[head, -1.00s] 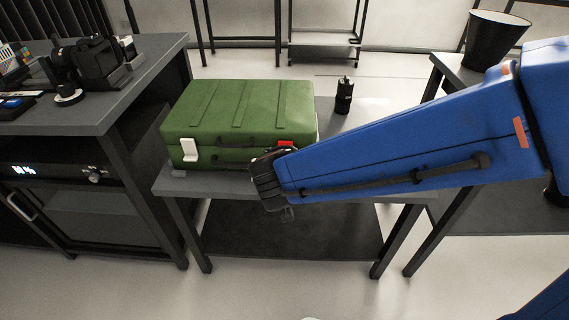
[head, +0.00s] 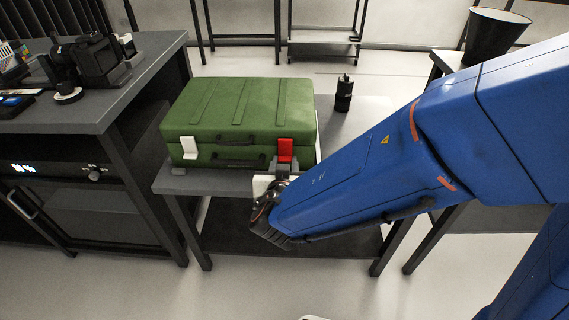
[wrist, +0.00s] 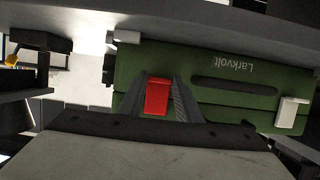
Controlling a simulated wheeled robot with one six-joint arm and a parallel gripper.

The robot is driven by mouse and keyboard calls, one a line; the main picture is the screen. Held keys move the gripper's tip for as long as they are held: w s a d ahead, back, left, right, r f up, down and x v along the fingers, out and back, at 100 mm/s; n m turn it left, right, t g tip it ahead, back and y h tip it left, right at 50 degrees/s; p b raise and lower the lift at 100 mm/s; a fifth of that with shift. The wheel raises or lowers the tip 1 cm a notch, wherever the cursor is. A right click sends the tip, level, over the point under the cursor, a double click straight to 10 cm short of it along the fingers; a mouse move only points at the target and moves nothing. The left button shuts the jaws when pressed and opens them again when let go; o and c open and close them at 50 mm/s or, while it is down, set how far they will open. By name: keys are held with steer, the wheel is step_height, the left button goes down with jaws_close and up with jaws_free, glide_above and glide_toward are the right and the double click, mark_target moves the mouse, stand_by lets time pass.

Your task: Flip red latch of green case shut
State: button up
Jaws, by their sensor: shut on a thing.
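The green case (head: 240,115) lies on the grey table, lid down, with its front facing my arm. The red latch (head: 285,150) is on the right of its front and looks upright against the face there. My gripper (head: 284,165) is at the front right of the case, shut on the red latch. In the wrist view the red latch (wrist: 157,95) sits between the two dark fingers of my gripper (wrist: 159,86). The white latch (head: 189,148) is on the left of the front and also shows in the wrist view (wrist: 291,113). The fingers partly hide the latch's lower end in the head view.
A dark handle (head: 238,158) is between the latches. A small black bottle (head: 344,93) stands behind the case to the right. The grey table's (head: 225,181) front edge is just below the case. A bench with equipment (head: 100,118) stands left.

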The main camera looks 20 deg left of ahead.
steer(key=o, duration=1)
steer(key=shift+o, duration=0.2)
steer(key=v, duration=1.7)
steer(key=shift+s, duration=0.2)
steer(key=shift+w, duration=0.1)
